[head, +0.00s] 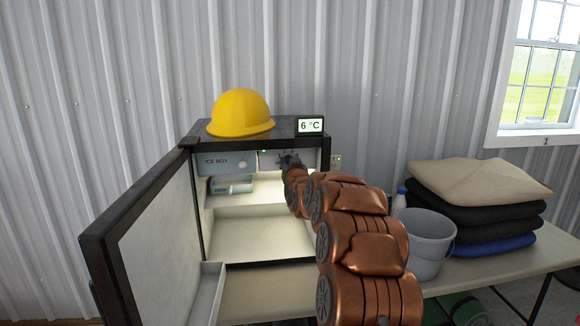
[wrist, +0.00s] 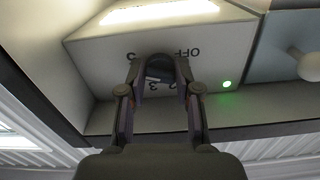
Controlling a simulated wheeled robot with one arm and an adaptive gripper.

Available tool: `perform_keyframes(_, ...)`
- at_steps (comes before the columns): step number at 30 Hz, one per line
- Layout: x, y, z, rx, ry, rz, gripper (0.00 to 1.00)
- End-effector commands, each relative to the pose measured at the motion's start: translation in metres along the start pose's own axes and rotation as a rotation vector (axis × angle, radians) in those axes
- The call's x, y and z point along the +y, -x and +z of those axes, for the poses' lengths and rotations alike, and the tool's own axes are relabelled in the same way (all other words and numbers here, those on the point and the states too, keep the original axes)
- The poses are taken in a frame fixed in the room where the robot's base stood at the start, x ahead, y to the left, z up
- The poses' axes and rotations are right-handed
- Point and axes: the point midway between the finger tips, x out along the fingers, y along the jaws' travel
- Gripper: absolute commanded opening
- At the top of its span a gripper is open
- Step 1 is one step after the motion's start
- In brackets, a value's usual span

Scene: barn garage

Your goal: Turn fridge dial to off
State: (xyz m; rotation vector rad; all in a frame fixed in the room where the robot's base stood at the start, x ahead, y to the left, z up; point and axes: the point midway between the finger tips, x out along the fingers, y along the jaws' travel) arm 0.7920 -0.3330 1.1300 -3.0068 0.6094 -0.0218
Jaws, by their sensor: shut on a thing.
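The small fridge (head: 206,218) stands with its door (head: 150,240) swung open to the left. In the head view my gripper (head: 288,161) reaches to the control panel at the upper right of the interior and hides the dial there. In the wrist view the panel (wrist: 95,55) appears upside down, with an "OFF" mark and numbers such as 3 around the dial. My gripper (wrist: 160,66) is shut on the dial (wrist: 158,73), which is mostly covered by the fingers. I cannot tell which mark the dial points to. A green light (wrist: 227,84) glows beside it.
A yellow hard hat (head: 240,112) and a display reading 6 °C (head: 310,125) sit on top of the fridge. The ice box flap (head: 222,162) is left of the panel; its knob (wrist: 308,63) shows in the wrist view. A grey bucket (head: 429,245) and stacked cushions (head: 475,215) stand to the right.

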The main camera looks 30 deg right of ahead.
Motion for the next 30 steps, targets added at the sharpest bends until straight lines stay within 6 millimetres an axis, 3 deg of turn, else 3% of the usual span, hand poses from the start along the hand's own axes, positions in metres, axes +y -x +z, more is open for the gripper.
perform_keyframes(30, 0.0036, -0.0002, 0.0037, -0.002, 0.902, 0.002, 0.00)
